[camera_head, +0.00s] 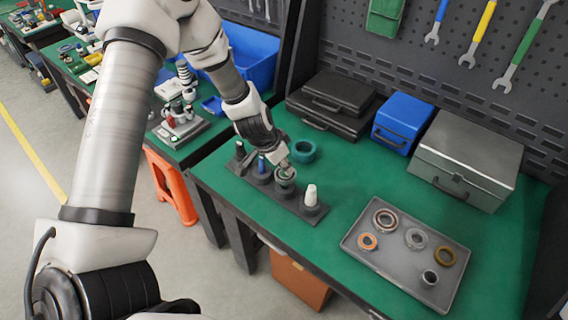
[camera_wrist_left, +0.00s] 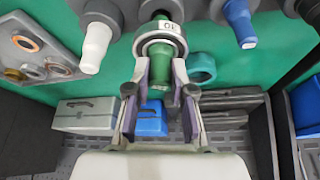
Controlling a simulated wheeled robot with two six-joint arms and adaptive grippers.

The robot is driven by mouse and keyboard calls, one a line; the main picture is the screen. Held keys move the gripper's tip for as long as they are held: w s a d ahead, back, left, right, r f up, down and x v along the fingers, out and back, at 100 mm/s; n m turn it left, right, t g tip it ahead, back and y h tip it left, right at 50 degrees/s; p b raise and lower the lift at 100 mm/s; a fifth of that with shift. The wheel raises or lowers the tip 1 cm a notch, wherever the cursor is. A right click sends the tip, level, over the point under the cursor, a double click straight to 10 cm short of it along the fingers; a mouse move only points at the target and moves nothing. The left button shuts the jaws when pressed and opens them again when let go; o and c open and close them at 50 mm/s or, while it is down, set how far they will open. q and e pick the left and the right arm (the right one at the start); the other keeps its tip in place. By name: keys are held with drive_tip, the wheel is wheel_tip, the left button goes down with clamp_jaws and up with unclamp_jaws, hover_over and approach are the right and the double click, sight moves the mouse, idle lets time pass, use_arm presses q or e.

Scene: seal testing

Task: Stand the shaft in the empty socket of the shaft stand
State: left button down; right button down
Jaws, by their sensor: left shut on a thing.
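The dark shaft stand (camera_head: 307,212) lies along the left part of the green bench. It holds a white-tipped shaft (camera_head: 311,195), a blue shaft (camera_head: 262,165) and a dark one (camera_head: 240,150). The white (camera_wrist_left: 95,45) and blue (camera_wrist_left: 240,22) shafts also show in the left wrist view. My left gripper (camera_head: 284,170) is over the stand, between the blue and white shafts. In the wrist view my gripper (camera_wrist_left: 162,85) is shut on a green shaft (camera_wrist_left: 158,105) with a grey marked collar. The shaft lines up with a dark socket; I cannot tell how deep it sits.
A grey tray (camera_head: 375,262) with several rings lies to the right. A teal ring (camera_head: 303,151) lies just behind the stand. Black cases (camera_head: 335,100), a blue box (camera_head: 403,122) and a grey toolbox (camera_head: 465,155) line the back. Bench between stand and tray is clear.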

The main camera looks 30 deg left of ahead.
sight(282, 171)
use_arm(q)
drive_tip(key=shift+f+b, duration=1.15)
drive_tip(key=shift+f, duration=0.3)
drive_tip(key=shift+f, duration=0.25)
drive_tip(key=c, duration=1.3)
unclamp_jaws()
drive_tip(key=o, duration=0.5)
drive_tip(key=shift+o, duration=0.2)
